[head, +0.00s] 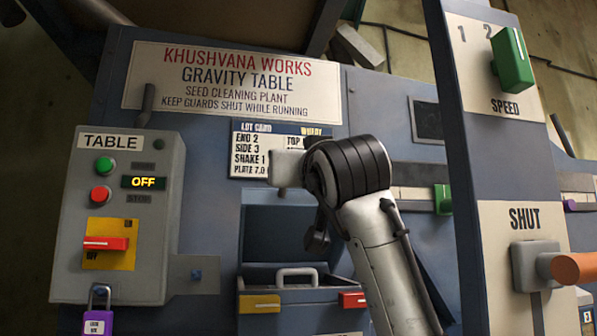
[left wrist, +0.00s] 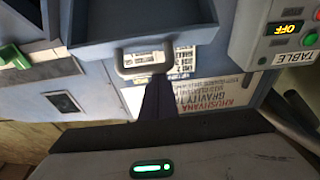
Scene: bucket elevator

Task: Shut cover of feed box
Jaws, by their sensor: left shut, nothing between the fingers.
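The feed box (head: 318,299) is a dark blue box low in the middle of the head view, with a pale handle (head: 295,274) at its top. A blue panel (head: 275,230) stands upright behind it; it looks like the raised cover, but my arm hides its right side. In the left wrist view, turned upside down, the handle (left wrist: 143,62) is on the edge of a blue panel. My left gripper (head: 317,240) is above and right of the handle in the head view. In the left wrist view, its dark fingers (left wrist: 157,82) are together and empty, close to the handle. My right gripper is not in view.
A grey control box (head: 120,215) with buttons and a purple padlock (head: 97,322) stands left. Yellow (head: 259,303) and red (head: 353,300) blocks sit at the box front. A post (head: 460,170) and a panel with an orange-handled lever marked SHUT (head: 572,268) stand right.

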